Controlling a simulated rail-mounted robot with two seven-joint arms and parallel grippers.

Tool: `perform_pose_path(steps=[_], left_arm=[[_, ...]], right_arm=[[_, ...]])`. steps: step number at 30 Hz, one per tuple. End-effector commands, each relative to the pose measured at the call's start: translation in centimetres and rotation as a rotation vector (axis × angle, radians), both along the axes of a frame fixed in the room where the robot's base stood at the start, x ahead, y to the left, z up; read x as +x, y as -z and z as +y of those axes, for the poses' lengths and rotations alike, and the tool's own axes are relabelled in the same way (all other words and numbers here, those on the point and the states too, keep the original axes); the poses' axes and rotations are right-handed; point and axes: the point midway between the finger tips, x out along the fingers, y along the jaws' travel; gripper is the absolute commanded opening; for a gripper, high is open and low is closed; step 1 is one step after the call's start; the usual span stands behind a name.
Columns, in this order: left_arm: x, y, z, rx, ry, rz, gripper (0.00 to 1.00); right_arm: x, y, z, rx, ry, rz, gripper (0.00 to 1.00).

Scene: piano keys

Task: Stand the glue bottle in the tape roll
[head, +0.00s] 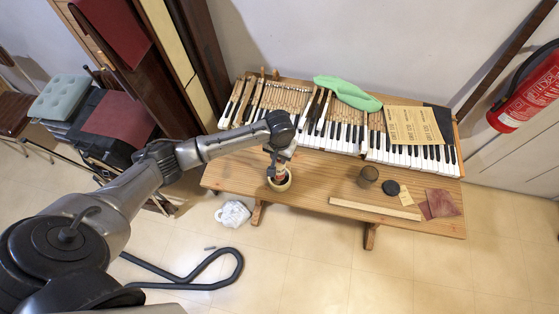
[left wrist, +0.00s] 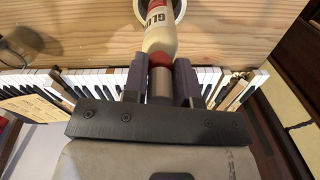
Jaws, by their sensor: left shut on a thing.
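The glue bottle is cream with a red label and red cap; it shows in the left wrist view (left wrist: 160,35) and small in the head view (head: 279,172). My left gripper (head: 279,157) is shut on its cap end, and its two fingers flank the cap in the left wrist view (left wrist: 160,72). The tape roll (head: 286,185) is a pale ring near the front left of the bench. In the left wrist view the ring (left wrist: 181,14) frames the bottle's far end. The bottle's base is hidden, so I cannot tell how deep it sits.
The wooden bench (head: 320,185) carries piano keys (head: 345,135) along its back. A brown jar (head: 367,176), a black disc (head: 391,187), a wooden strip (head: 375,208) and reddish sheets (head: 440,203) lie to the right. Bare wood lies between the roll and jar.

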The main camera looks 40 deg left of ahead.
Motion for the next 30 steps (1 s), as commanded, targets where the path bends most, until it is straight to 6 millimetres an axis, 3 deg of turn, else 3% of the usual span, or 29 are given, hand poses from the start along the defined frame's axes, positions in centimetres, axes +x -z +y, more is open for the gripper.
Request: perform_pose_path(steps=[12, 23, 24, 30], left_arm=[[0.0, 3.9, 0.0, 0.000, -0.001, -0.001, 0.00], [0.0, 4.1, 0.0, 0.000, 0.000, 0.000, 0.00], [0.0, 4.3, 0.0, 0.001, 0.001, 0.000, 0.27], [0.0, 4.2, 0.0, 0.001, 0.001, 0.000, 0.46]], right_arm=[[0.0, 0.1, -0.1, -0.002, -0.001, 0.000, 0.51], [0.0, 0.0, -0.2, -0.007, -0.004, -0.002, 0.51], [0.0, 0.0, -0.2, -0.007, -0.004, -0.002, 0.51], [0.1, 0.0, -0.2, -0.006, -0.004, -0.002, 0.51]])
